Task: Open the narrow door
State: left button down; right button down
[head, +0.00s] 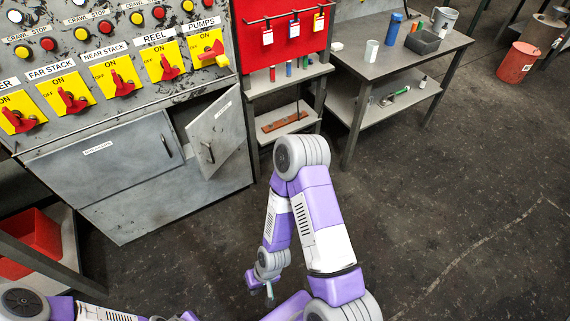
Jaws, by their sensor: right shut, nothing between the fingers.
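The narrow door (225,126) is a small grey panel low in the control cabinet, right of a wider grey door. It stands ajar, its left edge swung outward, with a dark gap between it and the cabinet. Its dark bar handle (209,153) is near the left edge. My right gripper (269,291) is shut and empty, pointing down over the floor, below and right of the door and apart from it. My left arm enters at the bottom left; its gripper is not visible.
The wider door (106,158) is closed. Yellow switch plates with red levers (117,83) sit above. A shelf stand with a red board (288,36) is right of the door, then a grey workbench (375,57). A red bin (32,240) stands lower left. Floor before the door is clear.

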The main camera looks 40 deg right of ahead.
aim_at(216, 134)
jog(key=u, duration=0.6)
jog(key=i, duration=0.85)
jog(key=z, duration=1.15)
jog(key=i, duration=0.35)
jog(key=z, duration=0.35)
